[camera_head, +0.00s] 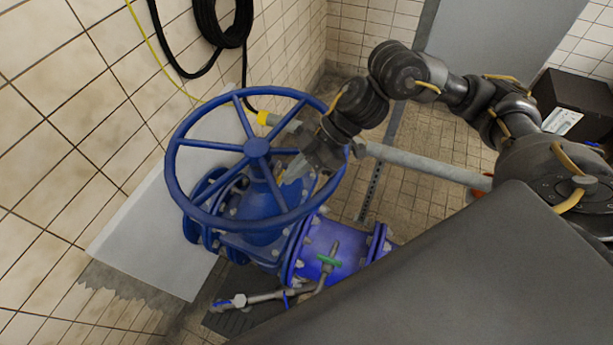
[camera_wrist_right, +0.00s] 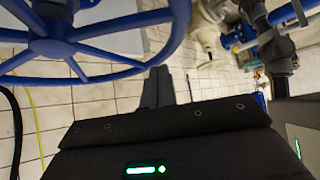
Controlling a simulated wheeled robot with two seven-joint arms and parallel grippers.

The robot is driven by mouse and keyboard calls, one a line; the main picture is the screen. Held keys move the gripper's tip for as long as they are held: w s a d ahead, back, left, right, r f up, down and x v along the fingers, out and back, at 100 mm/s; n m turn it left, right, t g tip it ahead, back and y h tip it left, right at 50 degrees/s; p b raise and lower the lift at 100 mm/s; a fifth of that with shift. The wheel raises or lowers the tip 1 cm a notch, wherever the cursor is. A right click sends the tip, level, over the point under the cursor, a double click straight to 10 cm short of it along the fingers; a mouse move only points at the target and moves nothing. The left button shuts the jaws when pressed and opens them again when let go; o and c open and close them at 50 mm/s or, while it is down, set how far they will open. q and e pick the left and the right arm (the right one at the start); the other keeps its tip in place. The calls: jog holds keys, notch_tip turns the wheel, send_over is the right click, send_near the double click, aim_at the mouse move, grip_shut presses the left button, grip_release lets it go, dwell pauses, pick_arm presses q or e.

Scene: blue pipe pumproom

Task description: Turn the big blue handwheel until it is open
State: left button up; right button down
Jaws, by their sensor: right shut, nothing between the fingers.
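The big blue handwheel (camera_head: 257,147) is a spoked ring on top of a blue valve body (camera_head: 262,238), left of centre in the head view. The wheel also shows at the upper left of the right wrist view (camera_wrist_right: 52,47). My right gripper (camera_head: 290,172) overlaps the wheel's right part, between hub and rim, in the head view. In the wrist view its fingers (camera_wrist_right: 157,86) are together and empty, with the tips near the rim. I cannot tell whether they touch the wheel. My left gripper is not in view.
A grey pipe (camera_head: 420,164) crosses behind my right arm. Black hose (camera_head: 222,25) hangs on the tiled wall at left. A dark box (camera_head: 575,98) stands at far right.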

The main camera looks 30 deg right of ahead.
aim_at(279, 204)
jog(key=a, duration=0.1)
jog(key=a+f+p, duration=0.1)
jog(key=a+f, duration=0.1)
jog(key=shift+s+a, duration=0.35)
jog(key=shift+a, duration=0.05)
jog(key=f+p, duration=0.1)
jog(key=f, duration=0.1)
jog(key=f+p, duration=0.1)
jog(key=a+f+p, duration=0.1)
jog(key=f, duration=0.1)
jog(key=shift+w+f, duration=0.2)
jog(key=shift+f, duration=0.15)
jog(key=shift+d+f+p, duration=0.15)
jog(key=shift+d+p, duration=0.15)
jog(key=shift+d, duration=0.1)
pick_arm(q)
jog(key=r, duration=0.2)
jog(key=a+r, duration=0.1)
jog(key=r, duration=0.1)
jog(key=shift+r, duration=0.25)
pick_arm(e)
jog(key=shift+w, duration=0.15)
jog(key=shift+a, duration=0.2)
